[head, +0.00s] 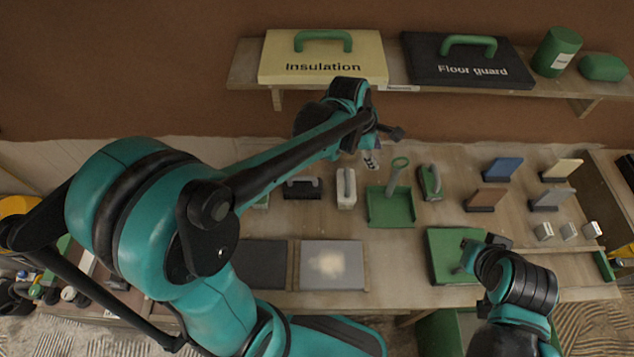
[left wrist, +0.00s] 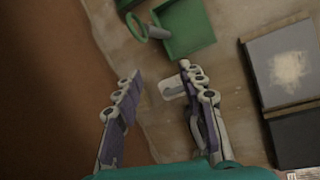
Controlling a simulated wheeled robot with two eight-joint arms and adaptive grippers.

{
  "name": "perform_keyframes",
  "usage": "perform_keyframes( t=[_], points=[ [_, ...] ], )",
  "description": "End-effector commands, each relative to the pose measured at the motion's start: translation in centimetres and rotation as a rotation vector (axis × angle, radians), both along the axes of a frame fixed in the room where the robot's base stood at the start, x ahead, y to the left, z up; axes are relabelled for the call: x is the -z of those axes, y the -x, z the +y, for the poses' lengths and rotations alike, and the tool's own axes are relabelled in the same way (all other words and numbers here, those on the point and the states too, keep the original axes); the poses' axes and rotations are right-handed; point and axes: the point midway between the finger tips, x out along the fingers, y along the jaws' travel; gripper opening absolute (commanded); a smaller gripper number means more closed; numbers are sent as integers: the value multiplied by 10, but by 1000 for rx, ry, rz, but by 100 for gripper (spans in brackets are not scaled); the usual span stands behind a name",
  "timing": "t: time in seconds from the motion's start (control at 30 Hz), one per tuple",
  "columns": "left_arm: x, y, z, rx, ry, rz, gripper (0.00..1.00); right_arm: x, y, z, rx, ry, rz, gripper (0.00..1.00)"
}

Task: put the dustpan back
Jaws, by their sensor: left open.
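The green dustpan (head: 390,211) lies on the wooden bench, its grey-green handle ending in a ring (head: 400,163) pointing toward the wall. In the left wrist view the dustpan (left wrist: 187,28) is at the top, its ring handle (left wrist: 137,27) to its left. My left gripper (head: 373,154) is over the back of the bench, close to the handle's left side. In the left wrist view its fingers (left wrist: 162,84) are spread apart, with the dustpan beyond the tips. A grey board with pale powder (head: 328,265) lies at the front. My right gripper (head: 483,247) is by a green board; its jaws are unclear.
A white-handled tool (head: 346,189) and a black one (head: 302,188) stand left of the dustpan, a green float (head: 430,183) right. Several blocks fill the bench's right side. A wall shelf (head: 243,73) holds "Insulation" and "Floor guard" cases above.

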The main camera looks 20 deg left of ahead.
Motion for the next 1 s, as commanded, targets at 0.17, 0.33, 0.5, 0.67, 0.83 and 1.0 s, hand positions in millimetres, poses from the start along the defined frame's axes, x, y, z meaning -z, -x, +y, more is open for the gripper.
perform_keyframes(
  t=[0.17,0.33,0.5,0.67,0.83,1.0],
  points=[
    [-29,56,34,411,-237,-193,40,0,0,0,0,0,0,0],
    [-40,107,62,814,-499,-332,40,0,0,0,0,0,0,0],
    [-36,148,84,1173,-750,-412,40,0,0,0,0,0,0,0],
    [-30,169,95,1389,-903,-435,40,0,0,0,0,0,0,0],
    [-27,175,99,1468,-959,-439,40,0,0,0,0,0,0,0],
    [-28,175,99,1471,-960,-439,40,0,0,0,0,0,0,0]
  ],
)
